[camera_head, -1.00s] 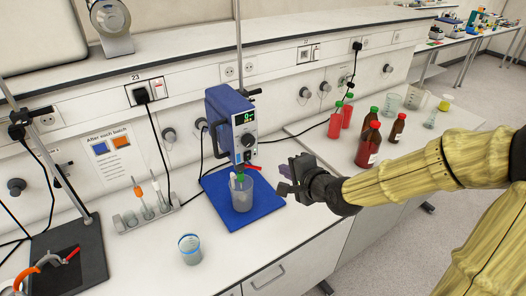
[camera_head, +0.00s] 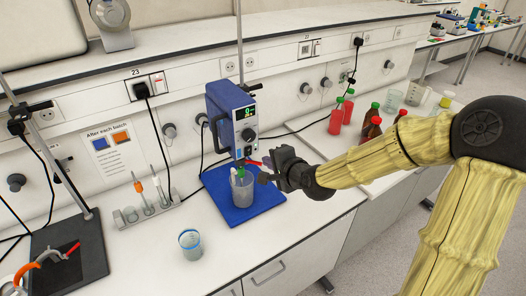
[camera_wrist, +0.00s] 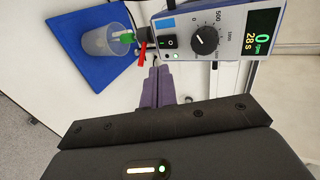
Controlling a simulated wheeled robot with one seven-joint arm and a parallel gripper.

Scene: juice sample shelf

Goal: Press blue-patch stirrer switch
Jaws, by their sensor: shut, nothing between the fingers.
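The stirrer (camera_head: 222,112) is a blue box with a pale front panel, standing over a blue mat (camera_head: 215,186). In the wrist view its front (camera_wrist: 187,20) shows a blue patch (camera_wrist: 164,23), a black rocker switch (camera_wrist: 169,42) just below the patch, a speed knob (camera_wrist: 204,40) and a display (camera_wrist: 262,38) reading 0 rpm and 28 s. A small green light is lit below the switch. My gripper (camera_wrist: 156,68) is shut and empty, its purple fingertips a little below the switch in that view. In the head view my gripper (camera_head: 266,168) is to the right of the stirrer's lower front; contact is not visible.
A beaker (camera_head: 242,188) with a green-topped item stands on the mat, close to my gripper. A red piece (camera_wrist: 142,54) is beside the fingertips. A glass (camera_head: 190,244) stands in front. Red bottles (camera_head: 336,118) and brown bottles stand to the right.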

